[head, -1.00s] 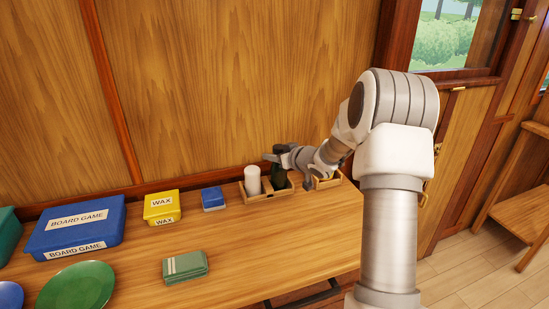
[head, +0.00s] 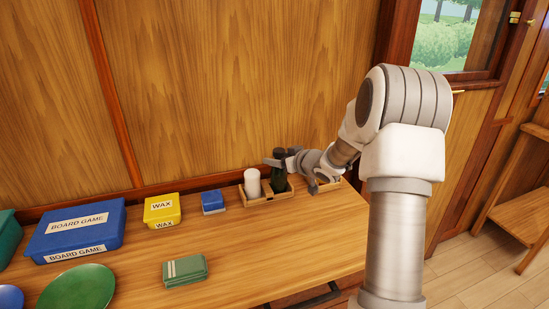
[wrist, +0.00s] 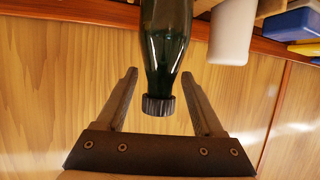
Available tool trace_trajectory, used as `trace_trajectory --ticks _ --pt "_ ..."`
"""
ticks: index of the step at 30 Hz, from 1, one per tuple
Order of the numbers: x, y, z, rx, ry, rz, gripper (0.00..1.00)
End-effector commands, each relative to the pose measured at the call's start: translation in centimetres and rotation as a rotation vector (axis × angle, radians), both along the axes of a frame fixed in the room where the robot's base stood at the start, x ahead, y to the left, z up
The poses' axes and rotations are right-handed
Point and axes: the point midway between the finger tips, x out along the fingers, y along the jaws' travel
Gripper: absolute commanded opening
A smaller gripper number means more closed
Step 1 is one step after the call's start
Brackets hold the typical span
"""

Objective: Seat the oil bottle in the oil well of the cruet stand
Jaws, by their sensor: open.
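The oil bottle (head: 279,180), dark green with a black cap, stands upright in the right compartment of the wooden cruet stand (head: 262,202). A white bottle (head: 252,183) stands in the left compartment. My gripper (head: 291,171) is open at the oil bottle's upper part, reaching in from the right. In the wrist view, which is upside down, the oil bottle (wrist: 166,45) and its cap (wrist: 158,105) show between the two spread fingers (wrist: 160,75), with gaps beside the cap. The bottle's base is hidden behind the stand's front.
A small blue box (head: 212,200), a yellow wax box (head: 162,210) and a blue board game box (head: 78,228) stand to the left. A folded green cloth (head: 185,270) lies in front; bare table surrounds it.

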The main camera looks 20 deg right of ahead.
Motion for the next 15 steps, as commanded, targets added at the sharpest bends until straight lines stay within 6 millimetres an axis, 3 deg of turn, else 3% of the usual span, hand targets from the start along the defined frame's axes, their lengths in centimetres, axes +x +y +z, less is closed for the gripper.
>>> trace_trajectory --ticks 9,15 --pt "-6.2 -1.8 2.8 -0.001 -0.001 -0.004 0.69" --pt "-8.3 -2.3 3.6 0.0 0.0 -0.001 0.69"
